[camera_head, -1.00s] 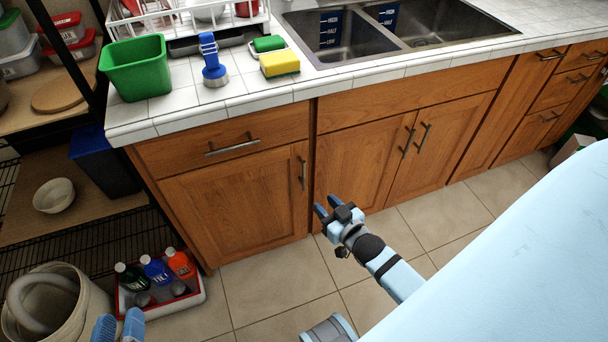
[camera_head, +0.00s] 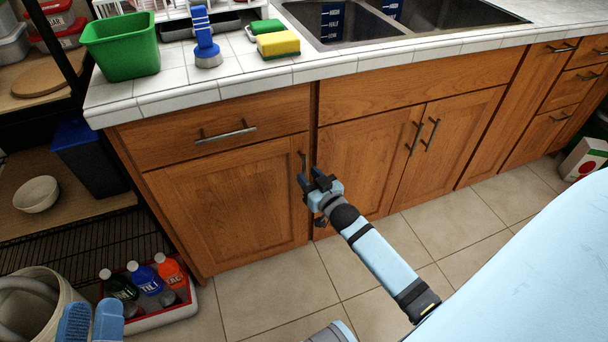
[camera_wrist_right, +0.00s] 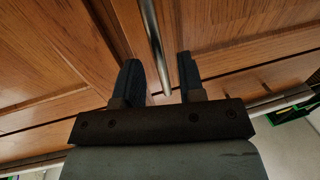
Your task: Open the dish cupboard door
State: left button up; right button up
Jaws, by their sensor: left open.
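The wooden cupboard door (camera_head: 225,210) under the counter's left end is closed, beneath a drawer. Its upright metal bar handle (camera_head: 302,160) is near its right edge. I cannot tell from any label whether this is the dish cupboard. My right gripper (camera_head: 311,177) is at this handle, partly hiding its lower part. In the right wrist view the gripper (camera_wrist_right: 160,72) is open, with the handle (camera_wrist_right: 154,45) running between its fingers and gaps on both sides.
A pair of closed doors (camera_head: 385,165) stands right of this door. A red-and-white tray (camera_head: 165,316) with bottles and a pale bin (camera_head: 55,285) stand on the floor at left. Tiled floor (camera_head: 250,290) in front of the door is partly clear.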

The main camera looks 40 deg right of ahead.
jog(key=shift+w, duration=1.4)
jog(key=shift+c, duration=0.4)
grip_shut()
jog(key=shift+s, duration=0.15)
